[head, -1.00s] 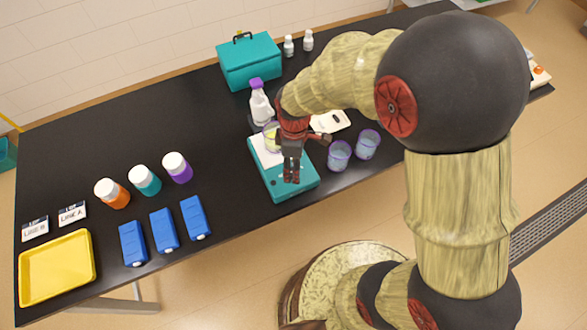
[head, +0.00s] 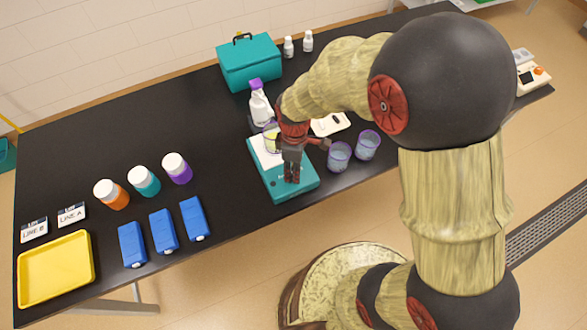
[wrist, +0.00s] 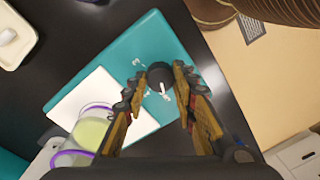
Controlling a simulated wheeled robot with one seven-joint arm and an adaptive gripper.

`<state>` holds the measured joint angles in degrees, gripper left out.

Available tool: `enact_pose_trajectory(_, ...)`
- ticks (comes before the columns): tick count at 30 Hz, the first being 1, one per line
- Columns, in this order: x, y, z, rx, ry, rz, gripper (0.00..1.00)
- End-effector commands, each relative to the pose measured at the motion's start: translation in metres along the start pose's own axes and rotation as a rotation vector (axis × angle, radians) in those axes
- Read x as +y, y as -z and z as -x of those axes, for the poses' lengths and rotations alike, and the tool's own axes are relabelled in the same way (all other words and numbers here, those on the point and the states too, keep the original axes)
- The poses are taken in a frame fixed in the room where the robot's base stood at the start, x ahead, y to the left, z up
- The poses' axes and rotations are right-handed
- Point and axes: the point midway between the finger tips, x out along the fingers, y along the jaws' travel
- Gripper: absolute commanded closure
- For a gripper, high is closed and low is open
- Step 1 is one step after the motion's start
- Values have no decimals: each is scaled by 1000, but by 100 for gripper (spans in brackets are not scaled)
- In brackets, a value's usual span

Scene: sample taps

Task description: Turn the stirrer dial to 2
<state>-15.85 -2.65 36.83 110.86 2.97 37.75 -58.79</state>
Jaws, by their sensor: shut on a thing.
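The teal stirrer (head: 306,188) stands near the table's front edge. Its black dial (wrist: 158,73) shows between my fingertips in the wrist view, with a white pointer mark toward the bottom of that picture. Small white numerals around the dial are too small to read surely. My gripper (head: 291,181) points down over the front part of the stirrer; in the wrist view its fingers (wrist: 161,76) are closed on the two sides of the dial. The head view hides the dial behind the gripper. A beaker with yellow-green liquid (wrist: 90,130) stands on the stirrer's white plate (wrist: 92,92).
Two purple-rimmed beakers (head: 339,156) (head: 368,144) stand just right of the stirrer. Blue boxes (head: 164,231) and capped bottles (head: 144,181) are left, with clear table between.

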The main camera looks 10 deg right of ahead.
Motion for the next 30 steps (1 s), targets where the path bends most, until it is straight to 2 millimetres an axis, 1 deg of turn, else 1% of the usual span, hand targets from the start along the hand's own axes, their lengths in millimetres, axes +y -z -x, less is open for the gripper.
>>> enact_pose_trajectory(1, 0, 0, 0, 0, 0, 0, 86)
enact_pose_trajectory(7, 0, 0, 0, 0, -1, 0, 98)
enact_pose_trajectory(17, 0, 0, 1, 3, 0, -46, 98)
enact_pose_trajectory(23, 0, -1, 1, 8, 1, -160, 98)
enact_pose_trajectory(30, 0, -1, 1, 21, 1, -373, 98)
